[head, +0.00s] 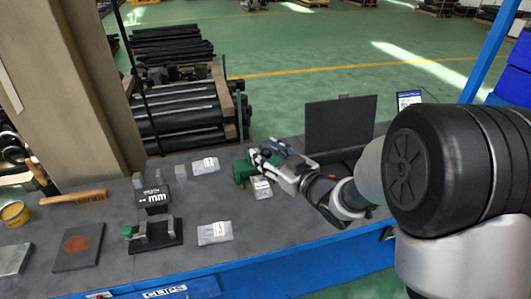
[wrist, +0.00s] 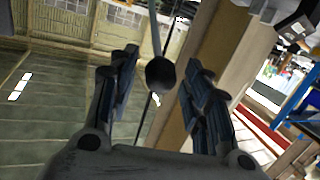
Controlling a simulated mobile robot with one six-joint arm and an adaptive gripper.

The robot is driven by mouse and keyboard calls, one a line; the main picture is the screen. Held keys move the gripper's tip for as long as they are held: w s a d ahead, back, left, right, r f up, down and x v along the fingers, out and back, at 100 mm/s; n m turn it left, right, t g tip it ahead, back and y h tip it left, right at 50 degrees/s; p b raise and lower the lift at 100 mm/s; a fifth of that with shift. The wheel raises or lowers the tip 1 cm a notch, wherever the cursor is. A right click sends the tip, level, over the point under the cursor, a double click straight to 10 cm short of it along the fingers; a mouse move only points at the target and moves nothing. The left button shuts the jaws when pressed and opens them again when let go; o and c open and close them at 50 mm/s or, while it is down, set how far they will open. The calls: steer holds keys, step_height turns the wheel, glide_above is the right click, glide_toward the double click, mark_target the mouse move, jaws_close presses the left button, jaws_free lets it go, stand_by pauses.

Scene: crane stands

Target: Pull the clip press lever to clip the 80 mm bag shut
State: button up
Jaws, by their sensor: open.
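The green clip press (head: 242,171) stands near the back middle of the bench in the head view. A dark round knob, which looks like the end of its lever (wrist: 160,74), shows in the wrist view between my two fingers, with a gap on each side. My gripper (head: 267,158) is open at the press; it also shows in the wrist view (wrist: 160,88). A pale labelled bag (head: 261,188) lies at the foot of the press, below my gripper. I cannot read its size. The press's jaw is too small to make out.
Other labelled bags lie at the back (head: 206,166) and front (head: 215,233) of the bench. A black block marked mm (head: 152,199), a stand with a green knob (head: 153,236), a hammer (head: 75,197) and a dark plate (head: 78,247) are to the left. A dark screen (head: 340,125) stands right.

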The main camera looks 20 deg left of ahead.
steer(key=v, duration=1.1)
steer(key=s+d+r+m+h, duration=0.2)
steer(key=d+m+h, duration=0.3)
steer(key=d, duration=0.5)
steer(key=s+d+r+m+h, duration=0.2)
steer(key=d+m+h, duration=0.1)
steer(key=d+h, duration=0.65)
steer(key=s+d+f+m+g+y, duration=0.1)
steer(key=s+g, duration=0.4)
steer(key=s, duration=1.6)
steer(key=d+m, duration=0.1)
steer(key=m, duration=0.1)
steer(key=shift+f+m, duration=0.4)
steer(key=shift+s+y, duration=0.1)
steer(key=shift+y, duration=0.15)
